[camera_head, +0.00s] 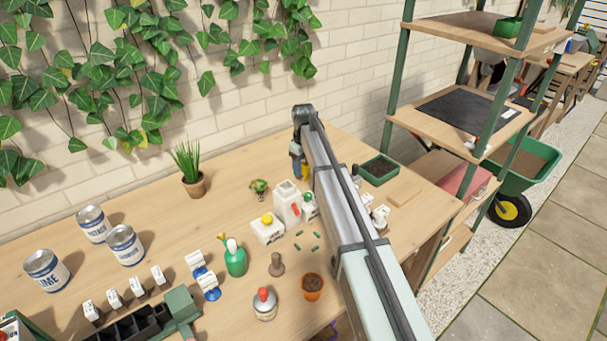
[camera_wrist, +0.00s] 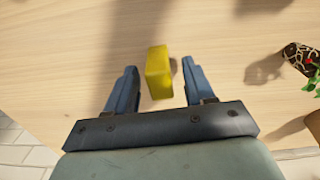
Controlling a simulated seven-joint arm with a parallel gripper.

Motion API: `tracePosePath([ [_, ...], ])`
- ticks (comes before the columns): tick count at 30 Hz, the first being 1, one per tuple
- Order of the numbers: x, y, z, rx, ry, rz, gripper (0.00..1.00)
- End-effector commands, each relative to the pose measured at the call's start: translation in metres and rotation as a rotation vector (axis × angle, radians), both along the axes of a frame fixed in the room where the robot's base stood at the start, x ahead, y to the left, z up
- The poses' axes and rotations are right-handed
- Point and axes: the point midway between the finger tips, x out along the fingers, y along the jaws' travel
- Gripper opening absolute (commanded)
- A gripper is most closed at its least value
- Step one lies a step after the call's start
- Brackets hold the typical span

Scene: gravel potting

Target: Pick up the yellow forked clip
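The yellow forked clip (camera_wrist: 158,72) shows in the wrist view as a plain yellow block; its fork cannot be made out. It stands between the two blue-grey fingers of my gripper (camera_wrist: 160,66), with a gap on each side. My gripper is open and not touching it there. In the head view my gripper (camera_head: 297,157) points down at the back of the wooden table, and a bit of the yellow clip (camera_head: 304,172) shows beside the fingers. The arm and fingers hide part of it.
In the head view a green tray of soil (camera_head: 379,170) stands to the right of the gripper. A small potted plant (camera_head: 259,188) and a white container (camera_head: 287,203) stand to the left and in front. The brick wall (camera_head: 345,105) rises close behind. Bare table lies around the clip.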

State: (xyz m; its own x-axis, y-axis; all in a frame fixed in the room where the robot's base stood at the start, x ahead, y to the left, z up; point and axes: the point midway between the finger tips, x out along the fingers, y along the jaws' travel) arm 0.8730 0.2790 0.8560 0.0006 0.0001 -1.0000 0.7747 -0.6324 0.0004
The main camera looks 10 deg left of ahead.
Motion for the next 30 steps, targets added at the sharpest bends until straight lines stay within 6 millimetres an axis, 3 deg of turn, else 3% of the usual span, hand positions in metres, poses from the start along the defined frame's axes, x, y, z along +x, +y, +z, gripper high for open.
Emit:
tracePosePath([
  [2, 0.000, 0.000, 0.000, 0.000, 0.000, 0.000, 0.45],
  [16, 0.000, 0.000, 0.000, 0.000, 0.000, 0.000, 0.00],
  [25, 0.000, 0.000, 0.005, 0.000, 0.000, 0.000, 0.00],
  [30, 0.001, 0.000, 0.027, 0.001, -0.002, 0.000, 0.00],
])
